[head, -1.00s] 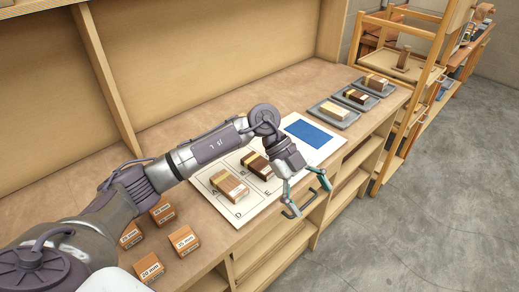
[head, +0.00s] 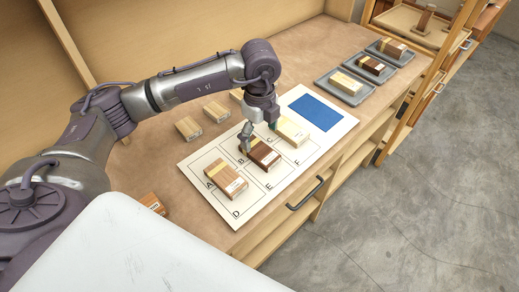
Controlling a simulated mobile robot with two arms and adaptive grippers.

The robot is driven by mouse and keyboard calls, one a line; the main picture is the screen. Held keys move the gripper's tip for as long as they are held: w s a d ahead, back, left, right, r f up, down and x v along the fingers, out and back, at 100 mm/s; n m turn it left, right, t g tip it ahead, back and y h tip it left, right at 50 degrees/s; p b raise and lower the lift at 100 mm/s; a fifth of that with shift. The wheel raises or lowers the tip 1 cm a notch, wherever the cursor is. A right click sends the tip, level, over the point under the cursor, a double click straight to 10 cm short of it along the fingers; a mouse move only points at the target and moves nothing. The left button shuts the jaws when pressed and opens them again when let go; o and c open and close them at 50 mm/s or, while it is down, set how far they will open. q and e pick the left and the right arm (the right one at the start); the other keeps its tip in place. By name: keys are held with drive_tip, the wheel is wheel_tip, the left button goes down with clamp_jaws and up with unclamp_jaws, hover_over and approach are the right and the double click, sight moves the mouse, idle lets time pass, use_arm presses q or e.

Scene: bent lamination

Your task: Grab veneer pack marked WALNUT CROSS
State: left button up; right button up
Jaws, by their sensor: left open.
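Three veneer packs lie on the lettered white sheet (head: 262,207). A mid-brown pack (head: 228,183) lies by A, a dark brown pack (head: 265,156) by B, and a pale pack (head: 292,132) by C. The labels are too small to read, so I cannot tell which is WALNUT CROSS. My left gripper (head: 258,139) points down, open, at the dark pack by B. Its fingers hide part of that pack's far side; I cannot tell whether they touch it. My right gripper is out of view.
Grey trays at the back right hold a pale pack (head: 347,82), a dark pack (head: 371,65) and a mid-brown pack (head: 392,47). A blue rectangle (head: 315,112) marks the sheet's far end. Wooden blocks (head: 188,128) stand behind the sheet. A black handle (head: 306,193) juts from the bench front.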

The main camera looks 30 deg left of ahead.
sight(260, 150)
use_arm(q)
drive_tip(key=shift+w+f, duration=0.1)
drive_tip(key=shift+f, duration=0.3)
wheel_tip(260, 150, down, 2)
drive_tip(key=shift+f+p, duration=0.2)
drive_tip(key=shift+p, duration=0.65)
wheel_tip(260, 150, down, 2)
drive_tip(key=shift+a+f, duration=0.1)
drive_tip(key=shift+f, duration=0.35)
drive_tip(key=shift+w, duration=0.1)
drive_tip(key=shift+c, duration=0.6)
drive_tip(key=c, duration=1.2)
drive_tip(key=shift+o, duration=0.2)
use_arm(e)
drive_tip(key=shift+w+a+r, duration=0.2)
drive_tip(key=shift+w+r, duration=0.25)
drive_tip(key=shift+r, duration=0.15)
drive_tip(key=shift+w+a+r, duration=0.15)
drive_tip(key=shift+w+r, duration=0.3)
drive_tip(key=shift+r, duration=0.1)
use_arm(q)
drive_tip(key=shift+r, duration=0.1)
